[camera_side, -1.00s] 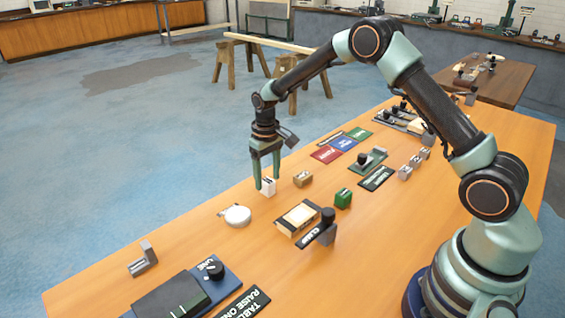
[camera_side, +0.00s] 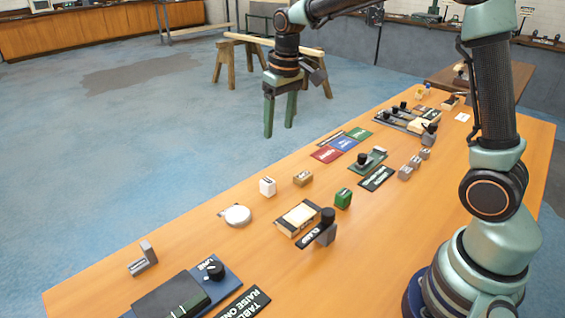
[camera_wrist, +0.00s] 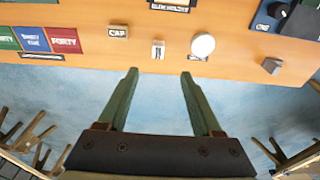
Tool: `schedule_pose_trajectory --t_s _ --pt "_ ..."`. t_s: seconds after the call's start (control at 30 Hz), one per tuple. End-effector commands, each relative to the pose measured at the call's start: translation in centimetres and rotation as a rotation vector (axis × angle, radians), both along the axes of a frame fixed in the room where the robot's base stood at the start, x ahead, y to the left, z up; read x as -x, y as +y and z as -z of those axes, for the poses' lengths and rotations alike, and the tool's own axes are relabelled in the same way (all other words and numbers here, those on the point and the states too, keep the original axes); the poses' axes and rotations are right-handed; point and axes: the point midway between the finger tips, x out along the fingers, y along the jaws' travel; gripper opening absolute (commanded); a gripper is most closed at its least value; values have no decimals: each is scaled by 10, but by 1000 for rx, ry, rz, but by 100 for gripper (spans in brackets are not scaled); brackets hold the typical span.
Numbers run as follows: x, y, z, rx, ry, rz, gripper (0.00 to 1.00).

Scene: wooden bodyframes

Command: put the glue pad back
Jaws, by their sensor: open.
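My gripper (camera_side: 279,130) is open and empty, raised clear of the table at its far edge. Its two green fingers also show in the wrist view (camera_wrist: 159,73), spread apart with nothing between them. A small white block (camera_side: 267,187) stands on the table near that edge; it also shows in the wrist view (camera_wrist: 158,50), just beyond the fingertips. A white round disc (camera_side: 237,215) lies beside it. I cannot tell for sure which of these is the glue pad. A dark label that seems to read glue holder (camera_wrist: 170,5) is cut off at the wrist view's top.
A brown block marked CAP (camera_wrist: 117,32) is beside the white block. A wooden tray (camera_side: 287,226), a green block (camera_side: 343,198) and a black-knobbed grey piece (camera_side: 327,228) stand nearer me. Coloured cards (camera_side: 343,145) lie further right. A grey bracket (camera_side: 143,260) is at left.

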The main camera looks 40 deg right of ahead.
Motion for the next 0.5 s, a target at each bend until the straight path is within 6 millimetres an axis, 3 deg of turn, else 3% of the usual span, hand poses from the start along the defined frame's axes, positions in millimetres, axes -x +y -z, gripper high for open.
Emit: schedule_pose_trajectory --t_s 0.03,0.2,0.5 --pt "13 1 -14 0 -32 0 67" --pt "55 3 -42 1 -118 0 67" --pt "130 5 -55 0 -266 0 67"
